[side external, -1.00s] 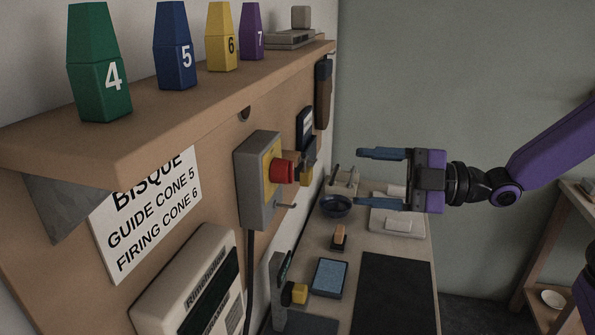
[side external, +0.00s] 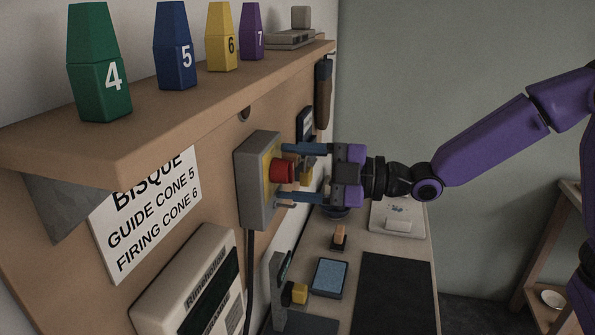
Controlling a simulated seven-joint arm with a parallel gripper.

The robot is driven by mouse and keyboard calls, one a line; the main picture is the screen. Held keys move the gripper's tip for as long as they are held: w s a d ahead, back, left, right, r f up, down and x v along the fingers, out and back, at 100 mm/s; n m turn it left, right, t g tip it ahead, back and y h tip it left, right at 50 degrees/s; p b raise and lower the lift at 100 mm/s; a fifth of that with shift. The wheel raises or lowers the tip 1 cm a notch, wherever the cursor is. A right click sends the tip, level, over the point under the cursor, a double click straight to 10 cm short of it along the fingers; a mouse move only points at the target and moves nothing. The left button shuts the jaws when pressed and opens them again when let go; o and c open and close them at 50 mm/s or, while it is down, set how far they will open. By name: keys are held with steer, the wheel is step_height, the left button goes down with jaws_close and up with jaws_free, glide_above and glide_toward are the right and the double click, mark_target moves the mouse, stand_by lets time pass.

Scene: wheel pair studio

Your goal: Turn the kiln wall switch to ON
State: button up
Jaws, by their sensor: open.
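The kiln wall switch (side external: 257,184) is a grey box with a yellow face on the wooden board, with a red knob (side external: 284,171) sticking out to the right. My gripper (side external: 284,172) is at the switch, pointing left, with its blue fingers apart. One finger is above the red knob and the other below it. I cannot tell whether either finger touches the knob. Any ON or OFF marking on the yellow face cannot be read from this side.
A shelf (side external: 160,115) with numbered cones juts out above the switch. A white controller box (side external: 188,283) is on the board below. A black cable hangs beneath the switch.

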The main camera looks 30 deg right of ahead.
steer(key=shift+c, duration=0.3)
steer(key=c, duration=1)
steer(key=shift+w+d+f+m+t+h, duration=0.1)
steer(key=shift+m+t, duration=0.35)
steer(key=shift+m, duration=2.75)
steer(key=shift+s+a+f+m+t+h, duration=0.1)
steer(key=shift+m+t, duration=0.3)
steer(key=shift+m, duration=2.8)
steer(key=shift+w+d+m+t+h, duration=0.1)
steer(key=shift+m+t, duration=0.35)
steer(key=shift+m, duration=2.75)
